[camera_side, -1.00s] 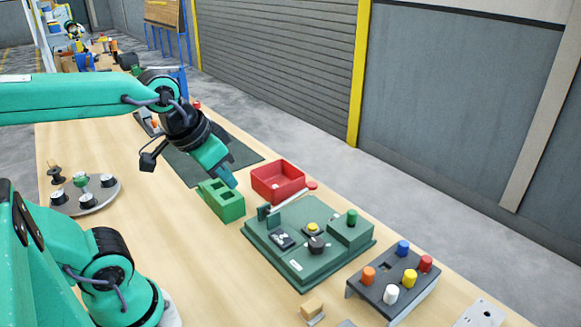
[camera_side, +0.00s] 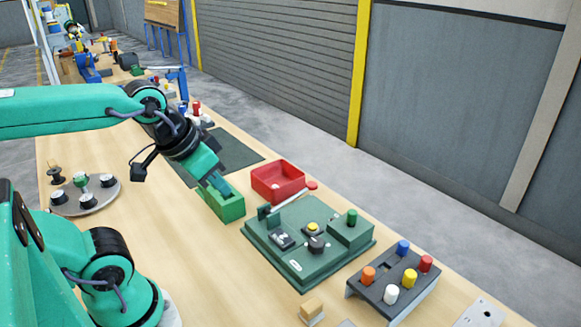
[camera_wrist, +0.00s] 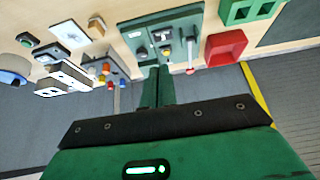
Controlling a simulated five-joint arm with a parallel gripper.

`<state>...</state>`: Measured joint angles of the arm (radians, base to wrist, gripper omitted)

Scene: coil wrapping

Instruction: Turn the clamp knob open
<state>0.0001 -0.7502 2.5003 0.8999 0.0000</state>
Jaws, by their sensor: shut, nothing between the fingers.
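The green fixture (camera_side: 300,270) lies flat on the table in the side view and shows upside down in the wrist view (camera_wrist: 148,45). A black round knob (camera_side: 316,244) sits on it beside a yellow button (camera_side: 312,228). A green knob (camera_side: 352,216) stands on its raised block, and a red-tipped lever (camera_side: 311,186) is at its back edge. I cannot tell for sure which one is the clamp knob. My gripper (camera_side: 224,188) is shut and empty, at the green slotted block (camera_side: 228,210) left of the fixture. Whether it touches the block cannot be told.
A red bin (camera_side: 279,183) stands behind the fixture. A peg rack (camera_side: 375,290) with coloured caps is at the right. A round tray of spools (camera_side: 90,203) is at the left. A wooden block (camera_side: 311,309) lies near the front.

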